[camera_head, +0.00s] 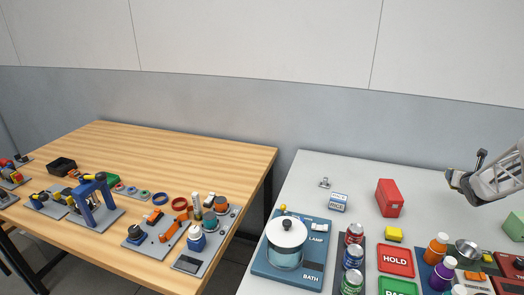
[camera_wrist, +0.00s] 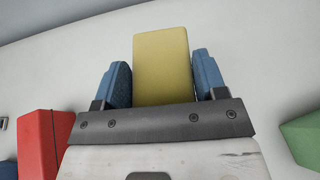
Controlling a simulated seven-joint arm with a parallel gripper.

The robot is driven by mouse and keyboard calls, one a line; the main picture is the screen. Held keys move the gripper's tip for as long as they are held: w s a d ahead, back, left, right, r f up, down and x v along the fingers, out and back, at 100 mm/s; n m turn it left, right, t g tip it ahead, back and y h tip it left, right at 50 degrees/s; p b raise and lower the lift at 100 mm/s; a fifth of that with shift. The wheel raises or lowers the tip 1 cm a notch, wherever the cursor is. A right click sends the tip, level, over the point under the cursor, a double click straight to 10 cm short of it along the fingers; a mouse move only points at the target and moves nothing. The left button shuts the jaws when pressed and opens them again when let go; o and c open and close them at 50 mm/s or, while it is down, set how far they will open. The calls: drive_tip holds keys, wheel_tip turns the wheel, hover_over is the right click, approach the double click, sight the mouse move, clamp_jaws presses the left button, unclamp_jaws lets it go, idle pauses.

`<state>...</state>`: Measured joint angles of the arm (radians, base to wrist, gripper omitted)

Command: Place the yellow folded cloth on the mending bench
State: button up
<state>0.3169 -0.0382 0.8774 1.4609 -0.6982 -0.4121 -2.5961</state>
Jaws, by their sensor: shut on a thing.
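My gripper (camera_head: 466,170) is at the right of the head view, raised above the back of the pale bench. In the wrist view its two blue fingers (camera_wrist: 162,72) are shut on a yellow block-like thing (camera_wrist: 161,50), which looks like the yellow folded cloth. The held thing is hard to make out in the head view. A wooden bench (camera_head: 150,142) with tool and part boards stands at the left. No label tells which one is the mending bench.
The pale bench (camera_head: 352,172) carries a pot on a blue board (camera_head: 262,268), cans, a red HOLD tile (camera_head: 396,261), bottles, a metal bowl, a red block (camera_head: 389,198) and a green block (camera_head: 514,226). A gap separates the benches. The wooden bench's back right is clear.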

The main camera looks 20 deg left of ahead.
sight(204, 183)
drive_tip(key=w+a+r+n+y, duration=0.1)
drive_tip(key=w+a+n+y, duration=0.2)
drive_tip(key=a, duration=0.9)
drive_tip(key=w+a+n+y, duration=0.15)
drive_tip(key=w+a, duration=0.25)
drive_tip(key=a, duration=0.7)
drive_tip(key=a+n+g+y, duration=0.4)
drive_tip(key=a+n+y, duration=0.1)
drive_tip(key=a, duration=2.3)
drive_tip(key=s+a+n+g+y, duration=0.1)
drive_tip(key=s+a+n+g, duration=0.1)
drive_tip(key=a, duration=1)
drive_tip(key=s+a+n+g+y, duration=0.2)
drive_tip(key=s+a, duration=0.3)
drive_tip(key=a, duration=0.7)
drive_tip(key=shift+s+a+f, duration=0.15)
drive_tip(key=shift+a+f, duration=0.2)
drive_tip(key=shift+a, duration=0.05)
drive_tip(key=s+a+n+g, duration=0.2)
drive_tip(key=s+a, duration=0.4)
drive_tip(key=a, duration=0.4)
drive_tip(key=s+a+f+n+g+y, duration=0.1)
drive_tip(key=s+a+n+g, duration=0.1)
drive_tip(key=s+a, duration=0.5)
drive_tip(key=a+g, duration=0.1)
drive_tip(key=a, duration=0.2)
drive_tip(key=shift+a+f+n, duration=0.3)
drive_tip(key=shift+n, duration=0.05)
drive_tip(key=shift+f, duration=0.1)
